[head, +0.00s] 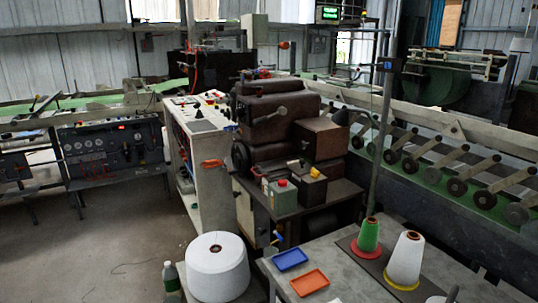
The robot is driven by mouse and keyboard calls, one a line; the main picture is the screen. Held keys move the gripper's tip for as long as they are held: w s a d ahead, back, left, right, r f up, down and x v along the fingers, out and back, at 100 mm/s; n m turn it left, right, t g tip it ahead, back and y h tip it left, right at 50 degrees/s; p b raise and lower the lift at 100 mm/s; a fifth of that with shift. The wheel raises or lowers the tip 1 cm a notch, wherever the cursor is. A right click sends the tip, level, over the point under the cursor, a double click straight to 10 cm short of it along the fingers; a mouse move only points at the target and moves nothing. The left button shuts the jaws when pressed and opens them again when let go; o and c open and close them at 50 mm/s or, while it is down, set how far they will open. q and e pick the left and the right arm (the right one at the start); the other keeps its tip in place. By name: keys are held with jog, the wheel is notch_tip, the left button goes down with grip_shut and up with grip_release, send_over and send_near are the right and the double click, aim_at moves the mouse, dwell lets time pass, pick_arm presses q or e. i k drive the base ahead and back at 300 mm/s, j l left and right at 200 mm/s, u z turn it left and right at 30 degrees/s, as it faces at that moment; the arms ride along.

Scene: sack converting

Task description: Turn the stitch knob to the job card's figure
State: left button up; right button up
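A dark brown machine (275,115) stands mid-view, with a lever on its front and a round dark wheel (241,157) at its lower left. I cannot make out which part is the stitch knob, nor any figure on it. A pale control cabinet (203,150) stands left of the machine, with several small buttons and knobs on its sloping top. No job card can be told for certain. A small white piece (437,299) shows at the bottom edge, too cut off to identify. Neither of my grippers shows.
A grey table (345,270) at the lower right bears a blue tray (290,259), an orange tray (309,282), a green cone (368,237) and a white cone (405,261). A large white thread cone (217,268) and a bottle (171,280) stand left. Floor (110,240) is open at lower left.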

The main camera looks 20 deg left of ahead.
aim_at(240, 112)
jog(key=k, duration=0.45)
jog(key=i+j+u, duration=0.1)
jog(key=i+j, duration=0.2)
jog(key=j, duration=0.25)
jog(key=i+j, duration=0.35)
jog(key=j, duration=0.2)
jog(key=i+j+u, duration=0.15)
jog(key=i+j, duration=0.2)
jog(key=j, duration=0.15)
jog(key=i+j, duration=0.35)
jog(key=j, duration=0.15)
jog(key=j+u, duration=0.05)
